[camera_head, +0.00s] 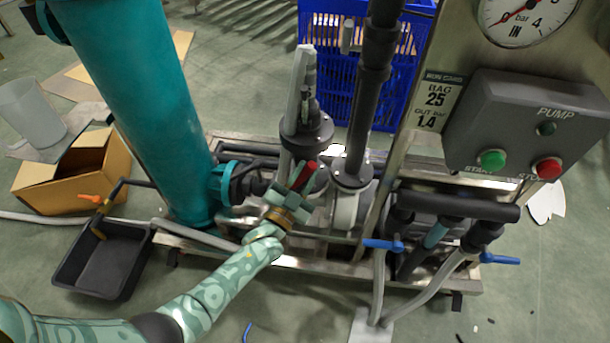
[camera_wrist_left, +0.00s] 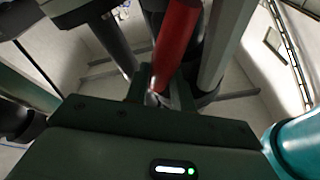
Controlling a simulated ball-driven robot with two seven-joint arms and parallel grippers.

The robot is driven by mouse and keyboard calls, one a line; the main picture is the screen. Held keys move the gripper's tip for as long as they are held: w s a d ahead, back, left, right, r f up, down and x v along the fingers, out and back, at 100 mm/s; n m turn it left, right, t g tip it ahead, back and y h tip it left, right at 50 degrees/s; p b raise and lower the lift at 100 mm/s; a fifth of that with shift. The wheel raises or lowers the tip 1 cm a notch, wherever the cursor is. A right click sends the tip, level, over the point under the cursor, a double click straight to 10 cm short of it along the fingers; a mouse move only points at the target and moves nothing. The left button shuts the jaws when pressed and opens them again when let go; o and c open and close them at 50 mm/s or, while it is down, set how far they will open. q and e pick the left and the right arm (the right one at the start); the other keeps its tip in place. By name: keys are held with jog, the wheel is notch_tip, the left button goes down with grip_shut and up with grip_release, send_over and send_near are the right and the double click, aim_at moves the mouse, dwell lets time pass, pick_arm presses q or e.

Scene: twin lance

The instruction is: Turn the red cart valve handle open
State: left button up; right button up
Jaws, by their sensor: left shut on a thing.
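The red valve handle (camera_head: 304,176) shows as a short red bar at the middle of the cart in the head view, below a dark flange. In the left wrist view the red handle (camera_wrist_left: 176,42) runs down from the top edge to between the fingers. My left gripper (camera_head: 296,190) is shut on the handle; its fingers (camera_wrist_left: 160,92) stand on either side of the handle's lower end. The valve body is largely hidden behind the gripper and the pipes. My right gripper is in neither view.
A teal cylinder (camera_head: 150,95) stands left of the gripper, and dark vertical pipes (camera_head: 366,100) stand to its right. A grey pump box (camera_head: 525,125) and blue handles (camera_head: 384,245) are farther right. A black tray (camera_head: 103,260) and cardboard box (camera_head: 75,175) lie left.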

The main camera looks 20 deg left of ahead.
pick_arm(q)
jog(key=n, duration=0.1)
jog(key=n+y, duration=0.1)
jog(key=n+t, duration=0.1)
jog(key=shift+a+r, duration=0.35)
jog(key=shift+a+n+t+y, duration=0.15)
jog(key=shift+n+y, duration=0.45)
jog(key=shift+n, duration=0.5)
jog(key=shift+a+n+t+y, duration=0.15)
jog(key=shift+n+y, duration=0.45)
jog(key=shift+n, duration=0.5)
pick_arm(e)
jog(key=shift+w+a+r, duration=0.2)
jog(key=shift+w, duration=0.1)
pick_arm(q)
jog(key=shift+r, duration=0.1)
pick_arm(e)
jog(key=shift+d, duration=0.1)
pick_arm(q)
jog(key=o, duration=1)
jog(key=shift+s, duration=0.1)
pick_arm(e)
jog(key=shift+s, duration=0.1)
pick_arm(q)
jog(key=shift+f, duration=0.2)
